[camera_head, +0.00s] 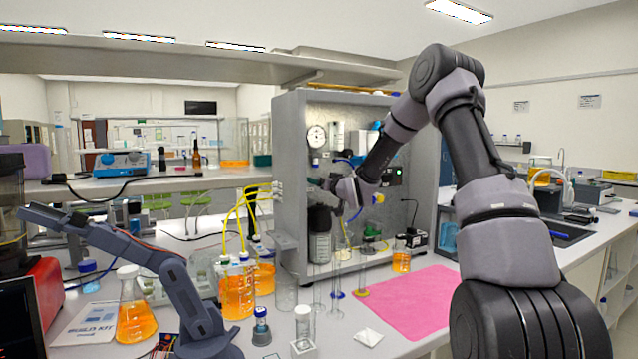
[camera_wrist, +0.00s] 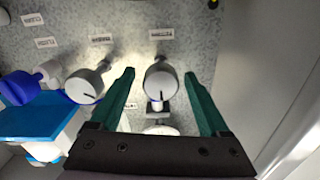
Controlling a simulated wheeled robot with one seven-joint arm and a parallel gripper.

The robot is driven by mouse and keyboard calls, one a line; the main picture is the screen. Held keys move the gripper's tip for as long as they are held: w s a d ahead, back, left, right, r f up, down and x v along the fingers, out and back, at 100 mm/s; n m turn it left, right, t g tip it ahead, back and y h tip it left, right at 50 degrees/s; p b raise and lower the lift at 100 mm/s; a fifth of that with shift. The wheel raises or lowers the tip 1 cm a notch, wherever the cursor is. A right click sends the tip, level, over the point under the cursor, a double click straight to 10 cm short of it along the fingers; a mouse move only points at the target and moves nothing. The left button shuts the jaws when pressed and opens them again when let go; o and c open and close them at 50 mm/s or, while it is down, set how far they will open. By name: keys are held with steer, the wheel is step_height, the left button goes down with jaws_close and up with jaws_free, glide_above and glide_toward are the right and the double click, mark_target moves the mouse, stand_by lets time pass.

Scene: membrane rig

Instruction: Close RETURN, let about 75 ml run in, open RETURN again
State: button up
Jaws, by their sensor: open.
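My gripper (camera_head: 322,184) reaches to the grey panel of the rig (camera_head: 294,130) in the head view. In the wrist view my open gripper (camera_wrist: 160,82) has its green fingers on either side of a round silver knob (camera_wrist: 161,82) with a dark pointer line. The fingers stand apart from it, with gaps on both sides. A small label (camera_wrist: 160,34) sits above this knob, too blurred to read surely as RETURN. A second silver knob (camera_wrist: 86,84) lies just left of the left finger. In the head view my arm and gripper hide the knobs.
A blue and white fitting (camera_wrist: 40,90) is left of the knobs, and a pale side wall (camera_wrist: 240,60) is at right. In the head view, tall glass cylinders (camera_head: 337,280), a beaker of orange liquid (camera_head: 401,262) and a pink mat (camera_head: 410,305) stand below the panel.

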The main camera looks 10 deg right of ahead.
steer(key=shift+w+a, duration=0.2)
steer(key=shift+w, duration=0.2)
jaws_close()
